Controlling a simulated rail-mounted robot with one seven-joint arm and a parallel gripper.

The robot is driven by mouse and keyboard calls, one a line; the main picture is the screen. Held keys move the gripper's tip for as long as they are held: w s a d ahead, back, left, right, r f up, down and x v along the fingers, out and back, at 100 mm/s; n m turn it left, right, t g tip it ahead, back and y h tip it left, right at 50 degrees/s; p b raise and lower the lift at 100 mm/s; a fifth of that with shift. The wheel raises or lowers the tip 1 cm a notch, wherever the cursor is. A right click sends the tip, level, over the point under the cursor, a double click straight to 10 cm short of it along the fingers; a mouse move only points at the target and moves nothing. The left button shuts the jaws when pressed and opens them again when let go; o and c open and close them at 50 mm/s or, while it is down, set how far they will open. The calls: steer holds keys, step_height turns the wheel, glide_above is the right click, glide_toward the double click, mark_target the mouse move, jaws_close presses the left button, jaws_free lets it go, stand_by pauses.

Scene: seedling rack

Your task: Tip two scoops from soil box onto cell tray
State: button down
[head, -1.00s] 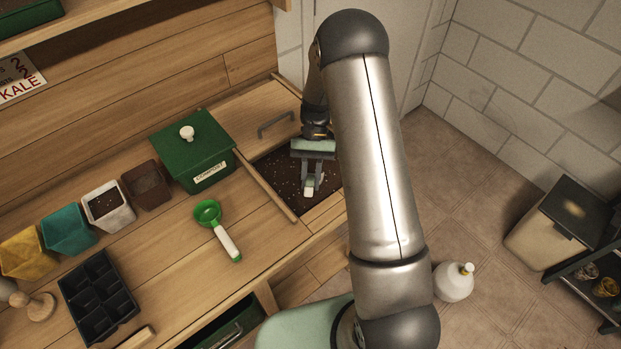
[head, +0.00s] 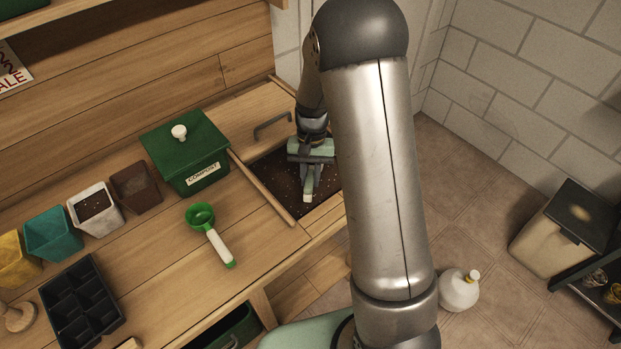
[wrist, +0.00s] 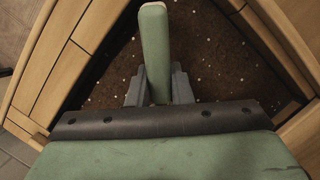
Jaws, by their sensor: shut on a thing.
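The soil box (head: 322,213) is a wood-edged well sunk into the right end of the bench, with dark, white-flecked soil in it. My gripper (head: 312,166) is over the soil box, pointing down. It is shut on a sage-green handle with a pale end (head: 308,194). The handle also shows between the fingers in the wrist view (wrist: 155,50). The working end of this tool is hidden, so I cannot tell whether it holds soil. The black cell tray (head: 82,305) lies on the bench at lower left; its cells look dark.
A green compost box (head: 190,150) stands left of the soil box. A green scoop with a white handle (head: 213,237) lies on the bench between soil box and cell tray. Several pots, including a white one (head: 97,210), line the back. A wooden tool (head: 18,316) is at far left.

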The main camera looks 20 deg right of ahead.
steer(key=shift+t+h, duration=0.4)
steer(key=shift+t, duration=0.5)
steer(key=r, duration=0.1)
steer(key=s+r, duration=0.1)
steer(key=r, duration=0.1)
steer(key=shift+s+a+r, duration=0.2)
steer(key=shift+a+r, duration=0.05)
steer(key=shift+r, duration=0.15)
steer(key=shift+t, duration=0.7)
steer(key=shift+s+a+r+p, duration=0.1)
steer(key=shift+s+r+p, duration=0.2)
steer(key=shift+r, duration=0.4)
steer(key=shift+s+a+r+p, duration=0.1)
steer(key=shift+s+r+p, duration=0.15)
steer(key=shift+r, duration=0.45)
steer(key=shift+s+a+r+p, duration=0.1)
steer(key=shift+s+r+p, duration=0.2)
steer(key=shift+r, duration=0.4)
